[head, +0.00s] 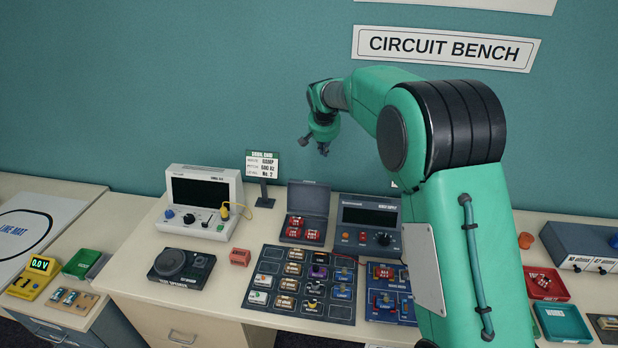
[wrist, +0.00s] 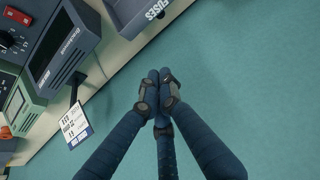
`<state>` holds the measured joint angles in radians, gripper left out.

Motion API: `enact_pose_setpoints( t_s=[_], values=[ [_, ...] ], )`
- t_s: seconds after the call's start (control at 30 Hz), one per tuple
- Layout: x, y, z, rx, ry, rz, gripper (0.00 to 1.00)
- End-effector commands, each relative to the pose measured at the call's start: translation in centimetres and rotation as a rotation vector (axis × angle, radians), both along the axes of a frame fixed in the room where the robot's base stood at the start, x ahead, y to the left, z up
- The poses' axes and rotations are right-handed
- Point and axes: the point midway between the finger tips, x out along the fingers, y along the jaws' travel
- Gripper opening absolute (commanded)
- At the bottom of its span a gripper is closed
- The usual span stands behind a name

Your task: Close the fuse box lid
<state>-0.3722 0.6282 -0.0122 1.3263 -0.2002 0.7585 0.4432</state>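The fuse box (head: 291,236) stands at the back of the bench with red fuses inside. Its grey lid (head: 309,200) is raised, standing open at the back. Part of the lid (wrist: 122,12), with lettering on its edge, shows at the top of the wrist view. My gripper (head: 314,146) hangs above and behind the lid, near the wall, apart from it and empty. In the wrist view my gripper's fingertips (wrist: 158,80) are drawn together with nothing between them.
A power supply (head: 370,215) stands right beside the fuse box; it also shows in the wrist view (wrist: 62,45), near a card (wrist: 74,122). A sign card (head: 262,165) and a white meter (head: 200,205) stand left. A component board (head: 262,268) lies in front.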

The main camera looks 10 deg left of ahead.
Motion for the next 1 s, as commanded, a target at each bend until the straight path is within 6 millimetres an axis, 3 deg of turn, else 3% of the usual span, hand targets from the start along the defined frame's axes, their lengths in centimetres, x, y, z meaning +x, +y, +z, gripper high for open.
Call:
enact_pose_setpoints(
  t_s=[0.03, 0.2, 0.4, 1.0],
  values=[
    [0.8, 1.2, -1.6, -0.001, 0.002, 0.003, 0.0],
    [2.8, 4.0, -5.1, 0.0, 0.001, 0.008, 0.0],
    [4.0, 5.9, -7.3, 0.001, -0.001, 0.011, 0.0],
    [4.3, 6.1, -8.0, 0.002, 0.0, 0.01, 0.0]
  ],
)
